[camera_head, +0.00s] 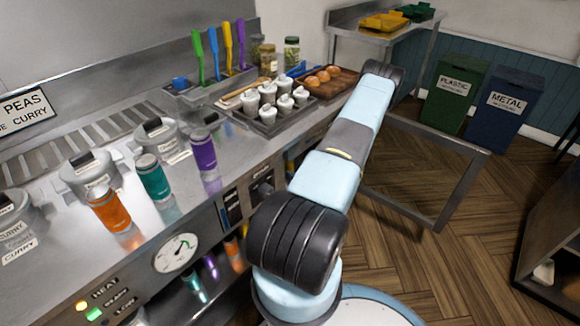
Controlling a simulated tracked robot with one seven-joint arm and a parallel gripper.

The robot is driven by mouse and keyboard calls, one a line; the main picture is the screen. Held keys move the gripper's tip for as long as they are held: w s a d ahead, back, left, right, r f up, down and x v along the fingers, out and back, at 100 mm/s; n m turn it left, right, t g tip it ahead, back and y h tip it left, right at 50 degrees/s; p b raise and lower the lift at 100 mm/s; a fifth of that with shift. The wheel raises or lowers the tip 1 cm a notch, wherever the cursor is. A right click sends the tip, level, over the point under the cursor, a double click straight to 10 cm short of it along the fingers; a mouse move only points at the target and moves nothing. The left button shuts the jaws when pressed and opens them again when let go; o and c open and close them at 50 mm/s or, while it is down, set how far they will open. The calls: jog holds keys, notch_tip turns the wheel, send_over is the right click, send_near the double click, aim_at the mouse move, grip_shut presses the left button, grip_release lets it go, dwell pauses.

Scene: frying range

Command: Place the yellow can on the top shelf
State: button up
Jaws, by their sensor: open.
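I see no yellow can in this view. Three cans stand upright in a row on the steel range top: an orange one (109,210), a teal one (153,178) and a purple one (203,150). I cannot tell which surface is the top shelf. A steel shelf or table (350,28) at the back holds a yellow tray and a green tray, and a dark shelf unit (552,250) is cut off at the right edge. My arm reaches from the bottom centre towards the back; its far end and my gripper are not visible.
Lidded pots (90,172) sit behind the cans. A tray of white pots (268,120), a wooden tray of buns (335,84) and upright colored utensils (228,45) stand farther back. Green (455,95) and blue (503,108) bins line the wall. The wooden floor (400,260) has free room.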

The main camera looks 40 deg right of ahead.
jog(key=s, duration=0.4)
jog(key=shift+s+d, duration=0.15)
